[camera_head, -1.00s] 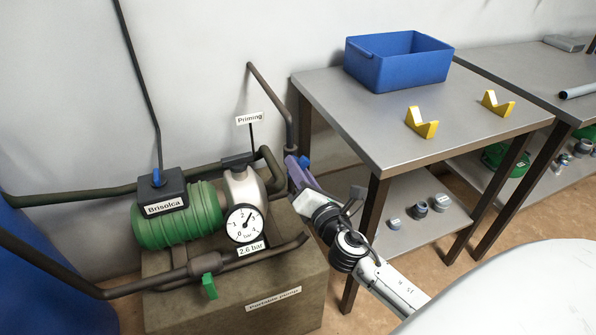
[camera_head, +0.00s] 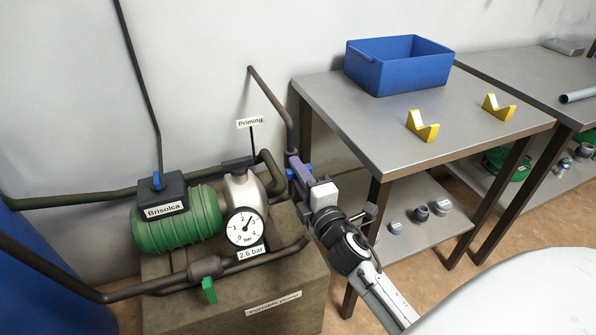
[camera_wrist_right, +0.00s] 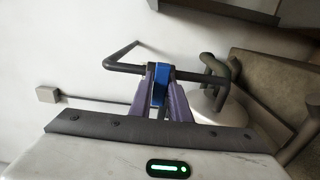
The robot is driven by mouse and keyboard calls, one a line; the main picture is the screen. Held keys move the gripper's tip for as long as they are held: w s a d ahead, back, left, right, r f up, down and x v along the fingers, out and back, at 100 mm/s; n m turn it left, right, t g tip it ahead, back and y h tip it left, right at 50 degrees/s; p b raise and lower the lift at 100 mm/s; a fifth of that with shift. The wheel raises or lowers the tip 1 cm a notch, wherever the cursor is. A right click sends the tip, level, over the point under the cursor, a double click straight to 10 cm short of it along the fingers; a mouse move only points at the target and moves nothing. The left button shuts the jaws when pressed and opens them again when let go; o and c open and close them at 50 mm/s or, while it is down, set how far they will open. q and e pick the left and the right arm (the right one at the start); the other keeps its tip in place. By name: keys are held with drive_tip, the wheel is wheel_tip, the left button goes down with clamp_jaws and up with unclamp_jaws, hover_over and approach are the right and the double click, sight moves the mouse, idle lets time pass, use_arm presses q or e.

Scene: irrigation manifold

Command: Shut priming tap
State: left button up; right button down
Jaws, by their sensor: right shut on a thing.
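The priming tap's blue handle (camera_wrist_right: 159,86) sits on a dark pipe (camera_wrist_right: 190,76), between the two purple fingers of my right gripper (camera_wrist_right: 161,92) in the right wrist view. The fingers are shut on the handle from both sides. In the picture the handle lies across the pipe's line. In the head view my right gripper (camera_head: 298,172) is at the pipe right of the pump, and a bit of the blue handle (camera_head: 290,174) shows at its left. The fingers hide most of the tap. The "Priming" sign (camera_head: 250,122) stands just left. My left gripper is out of view.
The green pump (camera_head: 178,220) and pressure gauge (camera_head: 244,227) are left of my right gripper. A green-handled tap (camera_head: 209,289) is on the lower pipe. A metal table (camera_head: 345,115) with a blue bin (camera_head: 400,68) and yellow holders stands close on the right.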

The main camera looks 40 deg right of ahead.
drive_tip(key=shift+m, duration=0.4)
drive_tip(key=c, duration=1.7)
unclamp_jaws()
drive_tip(key=shift+o, duration=0.2)
drive_tip(key=shift+s, duration=0.1)
